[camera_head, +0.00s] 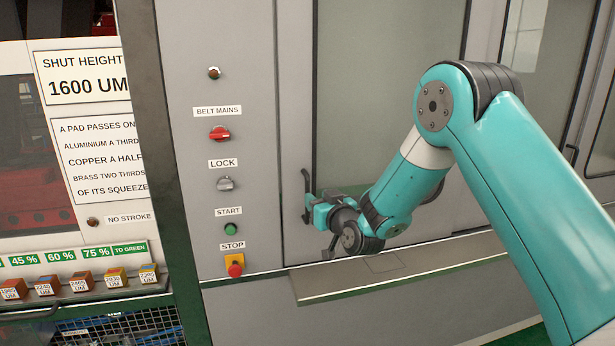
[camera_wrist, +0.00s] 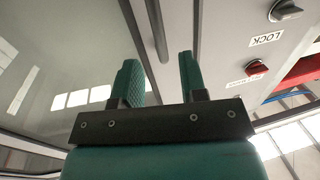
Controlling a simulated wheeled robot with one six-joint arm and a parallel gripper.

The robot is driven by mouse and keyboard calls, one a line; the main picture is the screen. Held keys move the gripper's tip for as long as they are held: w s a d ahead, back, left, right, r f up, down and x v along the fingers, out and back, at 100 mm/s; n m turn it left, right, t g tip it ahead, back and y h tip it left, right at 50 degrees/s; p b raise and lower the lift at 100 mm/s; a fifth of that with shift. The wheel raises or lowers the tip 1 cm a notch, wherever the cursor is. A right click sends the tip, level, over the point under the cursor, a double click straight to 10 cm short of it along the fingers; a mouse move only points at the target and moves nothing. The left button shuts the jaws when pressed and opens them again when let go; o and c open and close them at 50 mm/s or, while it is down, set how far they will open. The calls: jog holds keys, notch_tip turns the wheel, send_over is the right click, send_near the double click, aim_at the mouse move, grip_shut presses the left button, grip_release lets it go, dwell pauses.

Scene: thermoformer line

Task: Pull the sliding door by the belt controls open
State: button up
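The sliding door (camera_head: 385,75) is a grey-framed panel with a large pane, right of the control column. A dark upright handle (camera_head: 306,190) is on its left edge. My gripper (camera_head: 311,208) is at the handle's lower part. In the wrist view, its two green fingers (camera_wrist: 161,72) stand apart with a gap between them. The dark handle bar (camera_wrist: 157,30) shows above this gap, in line with it and clear of both fingers. Whether the fingertips reach around the bar I cannot tell. The door appears closed against the column.
The control column carries the red belt mains switch (camera_head: 219,134), lock knob (camera_head: 225,184), green start button (camera_head: 231,229) and red stop button (camera_head: 235,266), close left of my gripper. A ledge (camera_head: 400,275) juts out below the door. A rack of labelled blocks (camera_head: 78,286) is at lower left.

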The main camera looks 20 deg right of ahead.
jog(key=w+p, duration=0.1)
jog(key=w, duration=0.2)
jog(key=w+a+p, duration=0.1)
jog(key=w, duration=0.2)
jog(key=shift+w+a, duration=0.15)
jog(key=shift+w, duration=0.1)
grip_shut()
